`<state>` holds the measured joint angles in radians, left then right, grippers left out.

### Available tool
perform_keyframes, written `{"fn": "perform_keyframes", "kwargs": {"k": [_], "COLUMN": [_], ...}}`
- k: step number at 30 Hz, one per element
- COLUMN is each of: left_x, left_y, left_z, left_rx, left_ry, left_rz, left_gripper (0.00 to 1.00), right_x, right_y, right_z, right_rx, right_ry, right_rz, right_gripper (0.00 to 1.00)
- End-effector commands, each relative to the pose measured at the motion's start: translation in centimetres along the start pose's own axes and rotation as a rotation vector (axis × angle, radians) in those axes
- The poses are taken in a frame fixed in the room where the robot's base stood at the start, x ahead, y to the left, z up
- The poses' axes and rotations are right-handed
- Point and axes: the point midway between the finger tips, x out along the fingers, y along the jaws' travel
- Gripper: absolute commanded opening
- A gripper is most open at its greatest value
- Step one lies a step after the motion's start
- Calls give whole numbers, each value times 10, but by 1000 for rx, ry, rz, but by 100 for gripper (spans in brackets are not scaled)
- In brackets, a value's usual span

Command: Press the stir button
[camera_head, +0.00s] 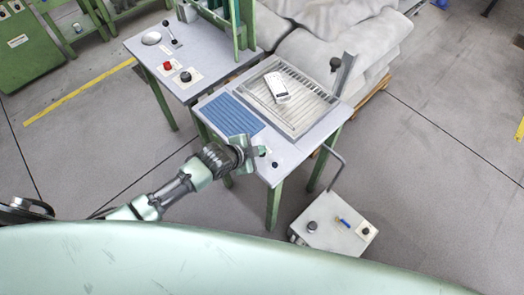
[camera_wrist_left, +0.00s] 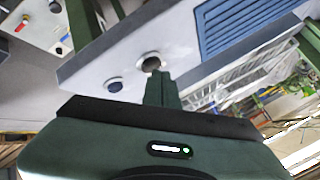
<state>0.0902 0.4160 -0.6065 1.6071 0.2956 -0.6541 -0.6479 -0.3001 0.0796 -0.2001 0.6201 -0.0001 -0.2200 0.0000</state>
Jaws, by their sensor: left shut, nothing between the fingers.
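Two small round buttons sit on the front corner of a grey-topped table (camera_head: 292,160). One button (camera_wrist_left: 151,61) has a silvery ring and a dark centre in the left wrist view; the other button (camera_wrist_left: 115,86) is dark with a pale rim. The latter appears as a dark dot (camera_head: 275,164) in the head view. No label is readable, so I cannot tell which is the stir button. My left gripper (camera_head: 260,151) is shut and empty. Its fingertips (camera_wrist_left: 159,74) are right at the ringed button and partly cover it; contact cannot be told.
The table holds a blue grille (camera_head: 232,113) and a metal slatted tray (camera_head: 310,105) with a white device (camera_head: 276,87). A control box (camera_head: 333,225) stands low at the front right. Another table with a red button (camera_head: 167,66) is at the back left. Grey sacks (camera_head: 335,50) lie behind.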

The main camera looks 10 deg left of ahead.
Motion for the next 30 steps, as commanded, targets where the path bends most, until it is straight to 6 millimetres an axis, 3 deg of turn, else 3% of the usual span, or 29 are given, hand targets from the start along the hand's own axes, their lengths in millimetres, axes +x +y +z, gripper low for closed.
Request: {"fn": "perform_keyframes", "kwargs": {"k": [20, 30], "left_x": [-42, -42], "left_y": [-31, -31], "left_z": [-31, -31], "left_rx": [0, 0], "left_ry": [2, 1], "left_rz": [-2, -1], "left_gripper": [0, 0], "right_x": [-58, -59], "right_y": [1, 1], "right_z": [-5, -5], "right_rx": [0, 0], "right_ry": [0, 0], "right_rz": [0, 0], "right_gripper": [54, 54]}}
